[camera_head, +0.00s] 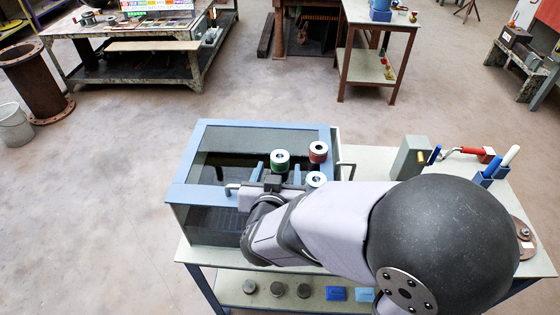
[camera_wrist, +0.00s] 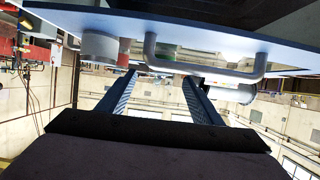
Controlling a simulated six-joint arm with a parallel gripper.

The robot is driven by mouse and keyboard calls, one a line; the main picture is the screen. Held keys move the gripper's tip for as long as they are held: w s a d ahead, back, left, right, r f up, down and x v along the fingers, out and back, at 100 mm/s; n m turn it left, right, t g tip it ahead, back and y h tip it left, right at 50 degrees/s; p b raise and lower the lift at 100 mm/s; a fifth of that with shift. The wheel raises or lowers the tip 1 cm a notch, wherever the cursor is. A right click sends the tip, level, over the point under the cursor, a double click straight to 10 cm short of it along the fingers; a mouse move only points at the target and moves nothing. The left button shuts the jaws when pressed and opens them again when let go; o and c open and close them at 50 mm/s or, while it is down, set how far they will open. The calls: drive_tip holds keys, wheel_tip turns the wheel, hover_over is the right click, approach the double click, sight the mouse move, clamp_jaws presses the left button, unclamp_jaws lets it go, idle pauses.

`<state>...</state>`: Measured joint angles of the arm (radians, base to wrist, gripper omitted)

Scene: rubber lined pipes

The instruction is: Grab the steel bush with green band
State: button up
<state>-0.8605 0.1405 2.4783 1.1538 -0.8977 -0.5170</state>
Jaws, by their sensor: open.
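The steel bush with green band (camera_head: 280,157) stands upright at the blue-framed clear box (camera_head: 322,133), with its pale ring-shaped top and central hole showing. In the wrist view its green band (camera_wrist: 166,51) is partly hidden behind a grey bar handle. My gripper (camera_head: 277,170) is open, its two blue fingers pointing at the bush from the near side. In the head view the fingertips lie just left and right of the bush's lower part. Contact cannot be told. In the wrist view nothing sits between the fingers of my gripper (camera_wrist: 160,76).
A red-banded bush (camera_head: 318,151) stands close by on the right. Another bush (camera_head: 316,178) stands nearer, partly hidden by my arm. The grey handle (camera_wrist: 150,50) runs along the blue frame (camera_wrist: 210,37). A grey box (camera_head: 410,157) and pens stand on the table's right side.

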sight(279, 164)
drive_tip(key=shift+f+x, duration=0.2)
drive_tip(key=shift+x, duration=1.4)
drive_tip(key=shift+f+x, duration=0.15)
drive_tip(key=shift+x, duration=1.45)
drive_tip(key=shift+s+a, duration=0.1)
drive_tip(key=shift+s, duration=0.05)
drive_tip(key=shift+r, duration=0.1)
drive_tip(key=c, duration=1.4)
